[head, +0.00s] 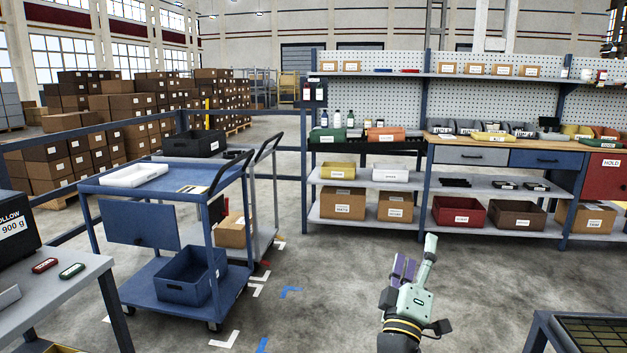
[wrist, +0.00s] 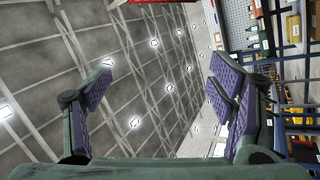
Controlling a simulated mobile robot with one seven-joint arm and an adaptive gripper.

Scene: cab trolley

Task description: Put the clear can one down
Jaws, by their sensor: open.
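My gripper (head: 417,258) is raised over open floor at the lower right of the head view. Its fingers point up. In the wrist view the gripper (wrist: 163,88) has its two purple-padded fingers wide apart with nothing between them. I cannot make out a clear can in either view. A grey table (head: 85,291) at the left edge bears a red labelled piece (head: 45,265) and a green labelled piece (head: 71,270). A dark box (head: 15,230) behind them has a white panel reading "OLLOW 900 g", cut off by the frame.
A long shelf unit (head: 372,186) with bins and a workbench lines the back right. The middle floor is clear.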

